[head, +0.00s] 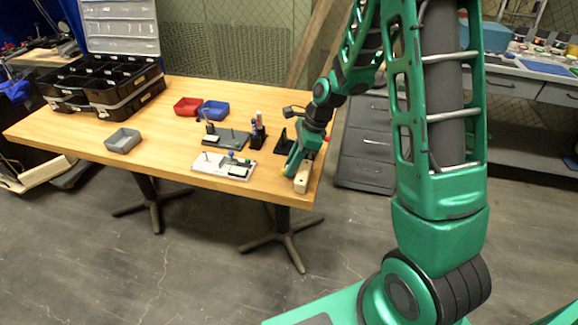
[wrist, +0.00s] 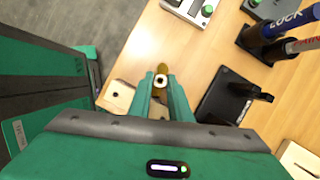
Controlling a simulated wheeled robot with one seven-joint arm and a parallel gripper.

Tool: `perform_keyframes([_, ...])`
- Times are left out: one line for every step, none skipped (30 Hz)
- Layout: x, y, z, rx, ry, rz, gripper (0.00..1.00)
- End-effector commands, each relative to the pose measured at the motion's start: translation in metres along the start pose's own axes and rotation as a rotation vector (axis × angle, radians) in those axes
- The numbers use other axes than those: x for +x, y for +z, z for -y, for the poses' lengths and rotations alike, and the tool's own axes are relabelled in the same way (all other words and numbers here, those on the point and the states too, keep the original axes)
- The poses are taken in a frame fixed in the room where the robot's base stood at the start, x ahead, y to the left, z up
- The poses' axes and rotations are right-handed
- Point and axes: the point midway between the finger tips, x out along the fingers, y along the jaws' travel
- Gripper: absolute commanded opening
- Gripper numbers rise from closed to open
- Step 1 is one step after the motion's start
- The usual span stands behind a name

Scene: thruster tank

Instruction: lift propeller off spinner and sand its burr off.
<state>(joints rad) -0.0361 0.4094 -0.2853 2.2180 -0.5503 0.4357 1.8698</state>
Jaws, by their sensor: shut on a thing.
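My gripper (wrist: 162,88) is shut on a small yellow propeller (wrist: 159,68) with a white hub and a dark centre hole. The propeller sticks out past the fingertips in the wrist view; its lower part is hidden between the fingers. A pale wooden block (wrist: 120,94) lies beneath and left of the fingers. In the head view my gripper (head: 289,168) is low at the table's right end, beside the wooden block (head: 302,180). I cannot tell whether propeller and block touch. A burr is too small to make out. I cannot tell which fixture is the spinner.
A light plate with small parts (head: 210,172) and a dark plate (head: 215,140) lie left of my gripper. A black pen holder (head: 257,140) and a black stand (wrist: 222,98) are close by. Red (head: 187,107), blue (head: 213,111) and grey (head: 122,141) bins stand farther left.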

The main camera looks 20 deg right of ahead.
Motion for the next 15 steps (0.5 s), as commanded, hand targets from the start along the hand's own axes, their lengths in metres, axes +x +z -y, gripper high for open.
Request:
perform_keyframes([0.000, 0.000, 0.001, 0.000, 0.000, 0.000, 0.00])
perform_keyframes([0.000, 0.000, 0.001, 0.000, 0.000, 0.000, 0.00])
perform_keyframes([0.000, 0.000, 0.001, 0.000, 0.000, 0.000, 0.00])
perform_keyframes([0.000, 0.000, 0.002, 0.000, 0.000, 0.001, 0.00])
perform_keyframes([-0.001, -0.001, 0.002, 0.000, 0.000, 0.001, 0.00])
perform_keyframes([-0.001, -0.001, 0.003, 0.000, 0.000, 0.001, 0.00])
perform_keyframes([-0.001, -0.001, 0.004, 0.000, -0.001, 0.001, 0.00])
perform_keyframes([-0.001, -0.002, 0.005, 0.000, -0.001, 0.000, 0.00])
perform_keyframes([-0.001, -0.002, 0.006, 0.000, -0.001, 0.001, 0.00])
perform_keyframes([-0.002, -0.003, 0.007, 0.000, -0.001, 0.001, 0.00])
perform_keyframes([-0.002, -0.003, 0.008, 0.000, 0.000, 0.001, 0.00])
perform_keyframes([-0.002, -0.003, 0.009, 0.000, 0.000, 0.001, 0.00])
perform_keyframes([-0.002, -0.004, 0.009, -0.001, 0.000, 0.001, 0.00])
perform_keyframes([-0.002, -0.004, 0.010, -0.001, 0.000, 0.001, 0.00])
perform_keyframes([-0.002, -0.004, 0.011, -0.001, 0.000, 0.001, 0.00])
